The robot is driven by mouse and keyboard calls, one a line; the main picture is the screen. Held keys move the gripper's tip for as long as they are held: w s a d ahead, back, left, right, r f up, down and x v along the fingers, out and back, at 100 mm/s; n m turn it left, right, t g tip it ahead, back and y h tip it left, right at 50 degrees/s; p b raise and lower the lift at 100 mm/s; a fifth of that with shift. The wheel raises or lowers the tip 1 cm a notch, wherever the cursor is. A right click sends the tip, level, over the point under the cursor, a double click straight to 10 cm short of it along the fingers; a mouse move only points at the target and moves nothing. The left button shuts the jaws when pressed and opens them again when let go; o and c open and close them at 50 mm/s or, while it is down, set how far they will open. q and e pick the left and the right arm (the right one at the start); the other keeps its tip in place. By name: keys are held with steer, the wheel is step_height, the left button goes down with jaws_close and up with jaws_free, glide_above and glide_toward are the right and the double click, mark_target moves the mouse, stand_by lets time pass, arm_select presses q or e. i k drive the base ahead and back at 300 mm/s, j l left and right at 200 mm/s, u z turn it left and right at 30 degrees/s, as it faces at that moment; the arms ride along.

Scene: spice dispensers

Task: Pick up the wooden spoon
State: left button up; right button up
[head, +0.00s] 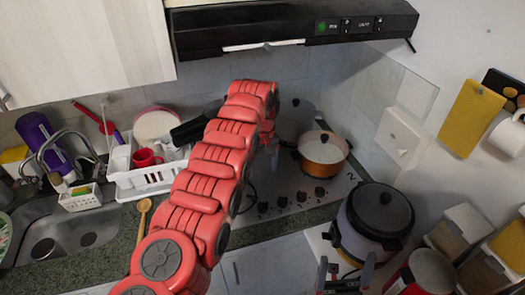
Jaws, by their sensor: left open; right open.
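A wooden spoon (143,213) lies on the dark green counter between the sink and the stove, just left of my red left arm. Its rounded head is toward the back and its handle points to the front. My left gripper (270,143) is far to the right of and beyond the spoon, over the back of the stove. It is open, though its fingers are partly hidden by the arm. My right gripper (345,272) is at the bottom edge, open and empty, in front of the rice cooker and well right of the spoon.
A white dish rack (150,180) with cups and plates stands behind the spoon. The sink (70,240) is to its left. A copper pot (323,150) sits on the stove. A rice cooker (378,215) and spice dispensers (452,230) fill the right. A range hood (290,25) hangs above.

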mark_target(144, 206)
steer(key=k, duration=1)
